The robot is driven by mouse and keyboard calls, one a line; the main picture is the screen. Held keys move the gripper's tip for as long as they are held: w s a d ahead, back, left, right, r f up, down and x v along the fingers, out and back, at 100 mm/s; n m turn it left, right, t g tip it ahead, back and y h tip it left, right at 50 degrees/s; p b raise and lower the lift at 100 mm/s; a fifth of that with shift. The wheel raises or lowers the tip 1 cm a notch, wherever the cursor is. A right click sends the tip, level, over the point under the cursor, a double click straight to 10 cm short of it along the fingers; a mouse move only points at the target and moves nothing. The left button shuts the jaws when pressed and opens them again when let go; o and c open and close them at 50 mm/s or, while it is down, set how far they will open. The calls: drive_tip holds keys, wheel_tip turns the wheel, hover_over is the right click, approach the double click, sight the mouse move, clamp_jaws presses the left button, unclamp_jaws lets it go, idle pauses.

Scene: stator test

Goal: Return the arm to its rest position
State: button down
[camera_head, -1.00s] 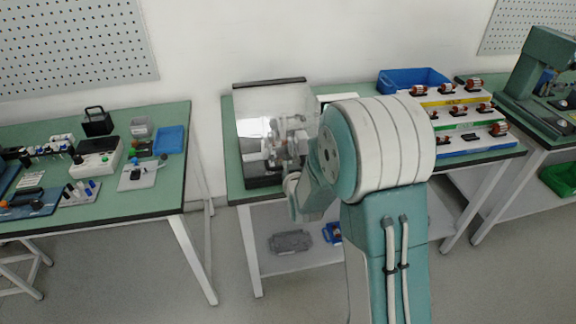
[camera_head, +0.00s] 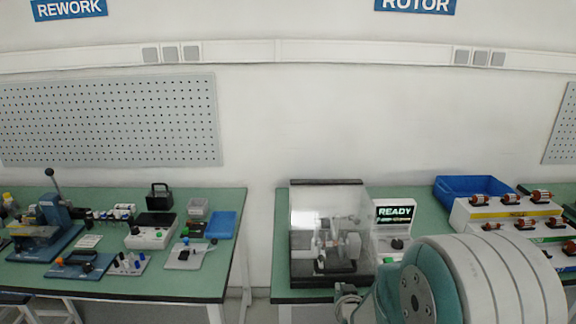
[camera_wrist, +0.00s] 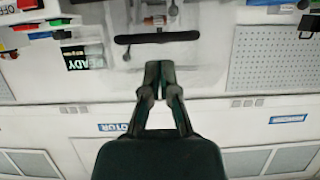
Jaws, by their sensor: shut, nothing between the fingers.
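My gripper (camera_wrist: 160,72) shows in the wrist view with its two dark fingers together and nothing between them. The wrist picture is upside down, and the fingers stand out against the wall and the clear-covered test machine. In the head view my arm (camera_head: 455,285) fills the lower right corner; the gripper itself cannot be made out there. The test machine (camera_head: 328,235) stands on the right green table, with its clear cover around a small mechanism. In the wrist view a copper-coloured part (camera_wrist: 153,20) shows in the machine, near the dark bar of the cover (camera_wrist: 157,37).
A display (camera_head: 396,215) reading READY stands right of the machine. A blue bin (camera_head: 474,184) and racks of several rotors (camera_head: 508,209) are further right. The left table (camera_head: 205,284) holds tools and small parts. A floor gap separates the tables.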

drive_tip(key=s+r+g, duration=0.4)
drive_tip(key=s+r, duration=0.6)
drive_tip(key=s+r+g, duration=0.2)
drive_tip(key=s, duration=0.7)
drive_tip(key=s+d+r+g, duration=0.1)
drive_tip(key=s+r+g, duration=0.1)
drive_tip(key=s, duration=0.7)
drive_tip(key=shift+s+d+r, duration=0.15)
drive_tip(key=shift+d+r, duration=0.05)
drive_tip(key=shift+r, duration=0.4)
